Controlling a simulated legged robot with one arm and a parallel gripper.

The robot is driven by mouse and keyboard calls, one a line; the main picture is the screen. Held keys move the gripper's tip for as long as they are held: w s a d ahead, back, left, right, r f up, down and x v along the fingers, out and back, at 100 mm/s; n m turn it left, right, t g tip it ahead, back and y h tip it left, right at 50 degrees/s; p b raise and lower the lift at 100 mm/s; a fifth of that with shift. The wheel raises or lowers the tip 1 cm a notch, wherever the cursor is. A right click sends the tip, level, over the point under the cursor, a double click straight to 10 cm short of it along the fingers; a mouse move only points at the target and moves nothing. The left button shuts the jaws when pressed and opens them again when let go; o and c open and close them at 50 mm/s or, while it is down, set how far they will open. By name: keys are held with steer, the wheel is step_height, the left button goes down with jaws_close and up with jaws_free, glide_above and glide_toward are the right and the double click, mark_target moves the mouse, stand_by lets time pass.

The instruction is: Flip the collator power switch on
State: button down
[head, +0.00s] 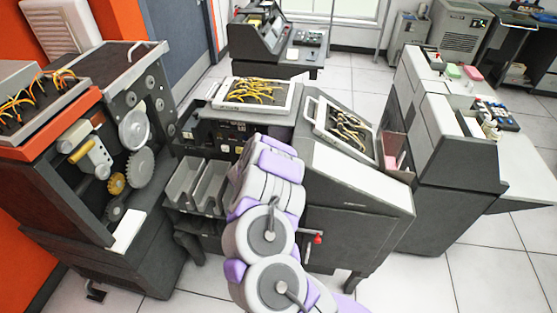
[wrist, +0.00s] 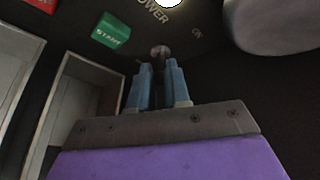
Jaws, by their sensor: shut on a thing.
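The collator (head: 300,190) is the dark machine in the middle of the head view, with wired plugboards on top. My arm reaches to its front panel and hides my gripper there. In the wrist view, my gripper (wrist: 158,66) has its two blue fingers close together on the small round-ended power switch (wrist: 160,51). The switch sits between the printed POWER and ON labels, below a lit white lamp (wrist: 168,2). The fingertips partly hide its shaft, and I cannot tell its exact position.
A green START button (wrist: 110,31) and a red button (wrist: 43,4) lie left of the switch. A large grey rounded part (wrist: 270,22) is close on the right. Card bins (head: 198,185) stand left of my arm. Open floor (head: 480,265) shows at right.

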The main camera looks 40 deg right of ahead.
steer(key=shift+w+d+r+g+y+p, duration=0.1)
steer(key=shift+d+r+g+y+p, duration=0.1)
steer(key=shift+r+g+y+p, duration=0.75)
steer(key=shift+w+d+f+n+y+p, duration=0.15)
steer(key=shift+n+y+p, duration=0.25)
steer(key=shift+p, duration=1)
steer(key=c, duration=1.1)
jaws_free()
steer(key=shift+f, duration=0.15)
steer(key=p+v, duration=0.1)
steer(key=v, duration=1.6)
steer(key=shift+a, duration=0.2)
